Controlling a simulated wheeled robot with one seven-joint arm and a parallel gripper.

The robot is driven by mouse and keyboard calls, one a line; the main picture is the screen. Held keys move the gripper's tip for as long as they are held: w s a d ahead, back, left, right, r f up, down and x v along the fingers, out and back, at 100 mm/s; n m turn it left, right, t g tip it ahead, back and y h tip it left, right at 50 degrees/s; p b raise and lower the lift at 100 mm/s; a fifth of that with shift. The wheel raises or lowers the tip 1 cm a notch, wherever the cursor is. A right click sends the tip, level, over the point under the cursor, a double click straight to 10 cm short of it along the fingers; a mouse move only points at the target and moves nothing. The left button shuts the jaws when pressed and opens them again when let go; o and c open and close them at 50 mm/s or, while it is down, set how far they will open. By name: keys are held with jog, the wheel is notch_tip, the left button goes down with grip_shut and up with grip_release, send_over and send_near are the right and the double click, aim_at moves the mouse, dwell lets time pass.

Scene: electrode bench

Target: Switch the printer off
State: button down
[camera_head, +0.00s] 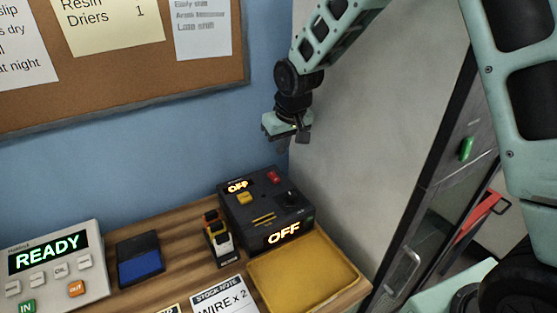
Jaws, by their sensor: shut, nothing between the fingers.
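A dark box-shaped machine (240,216) stands on the bench by the wall corner. Its small top display and its larger front display both read OFF. Its top has a yellow button (243,198), a red button (273,177) and a black knob (291,198). A pale machine (58,268) at the far left has a display reading READY and several buttons, including a green IN and an orange OUT. I cannot read a printer label on either machine. My gripper (290,139) is shut and empty, in the air above the dark machine, apart from it.
An empty yellow tray (305,275) lies in front of the dark machine. A corkboard (120,82) hangs on the wall.

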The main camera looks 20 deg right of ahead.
jog(key=shift+s+v, duration=0.2)
jog(key=shift+v, duration=1.3)
jog(key=shift+f, duration=0.1)
